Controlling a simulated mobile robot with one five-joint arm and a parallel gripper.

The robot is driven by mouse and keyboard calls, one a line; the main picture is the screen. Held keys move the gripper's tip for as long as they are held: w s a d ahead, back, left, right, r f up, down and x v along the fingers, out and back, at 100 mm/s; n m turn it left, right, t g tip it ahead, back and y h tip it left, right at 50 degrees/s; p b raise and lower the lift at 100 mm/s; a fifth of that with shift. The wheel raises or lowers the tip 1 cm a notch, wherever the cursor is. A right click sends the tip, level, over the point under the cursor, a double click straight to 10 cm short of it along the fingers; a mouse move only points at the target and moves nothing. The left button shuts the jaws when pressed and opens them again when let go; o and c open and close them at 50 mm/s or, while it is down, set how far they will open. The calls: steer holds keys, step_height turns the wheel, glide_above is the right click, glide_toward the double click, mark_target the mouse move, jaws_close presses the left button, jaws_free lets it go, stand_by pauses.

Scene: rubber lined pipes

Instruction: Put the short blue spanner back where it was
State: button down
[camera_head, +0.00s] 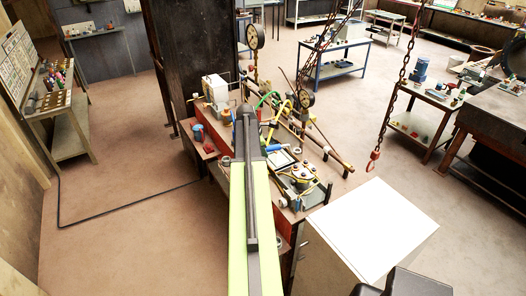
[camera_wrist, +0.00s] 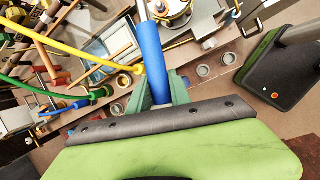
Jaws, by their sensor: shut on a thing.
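The blue spanner (camera_wrist: 151,48) shows in the wrist view as a smooth blue handle with a silver shaft at its upper end. My gripper (camera_wrist: 158,92) is shut on the lower part of the blue handle, with one grey-green finger on each side. The far end of the silver shaft runs out of the top of the picture. The handle stands over the cluttered workbench; whether it touches anything there I cannot tell. In the head view my arm hides the gripper's jaws, and a small blue piece (camera_head: 272,148) shows just right of the arm; I cannot tell whether it is the spanner.
The workbench holds a yellow hose (camera_wrist: 75,50), a green hose (camera_wrist: 55,95), gauges (camera_head: 254,37) and pipes close around my arm. A chain with a red hook (camera_head: 374,158) hangs to the right. A white-topped cabinet (camera_head: 372,228) stands at front right. The left floor is open.

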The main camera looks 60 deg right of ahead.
steer(key=shift+r, duration=0.8)
steer(key=shift+f, duration=0.15)
